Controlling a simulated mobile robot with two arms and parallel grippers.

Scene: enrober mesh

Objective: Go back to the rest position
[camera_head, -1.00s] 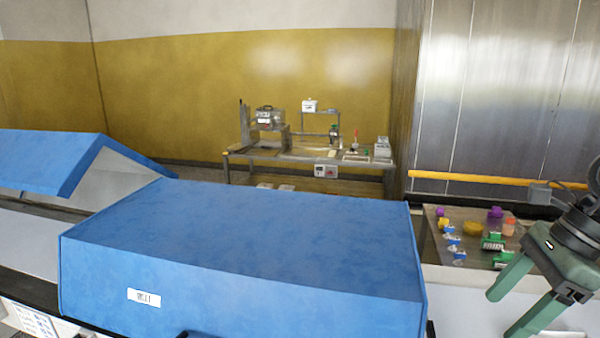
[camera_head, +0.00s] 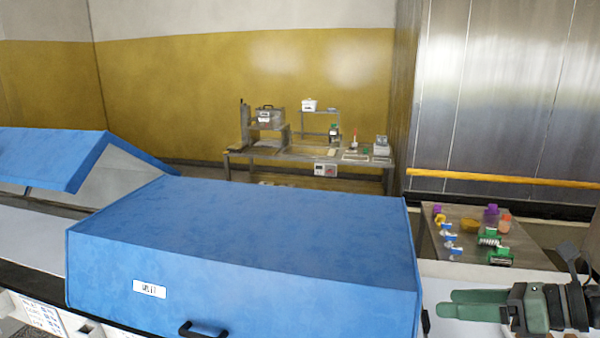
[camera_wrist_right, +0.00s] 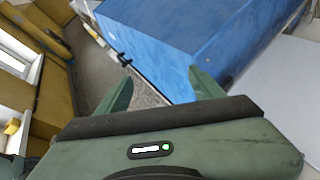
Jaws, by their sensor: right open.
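My right gripper (camera_head: 470,304) is at the lower right of the head view, green, with its fingers pointing left. It is open and empty, beside the right end of the large blue hood (camera_head: 250,225). Its fingers also show in the right wrist view (camera_wrist_right: 160,90), apart, with the blue hood (camera_wrist_right: 190,40) beyond them and nothing between them. The hood has a white label (camera_head: 149,289) and a black handle (camera_head: 202,329) on its front. My left gripper is not in view.
A second blue hood (camera_head: 50,155) stands tilted at the left. A small table (camera_head: 470,220) with several colourful items is behind my right gripper. A yellow rail (camera_head: 500,178) runs along the metal wall. A metal workbench (camera_head: 310,155) with equipment stands at the back.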

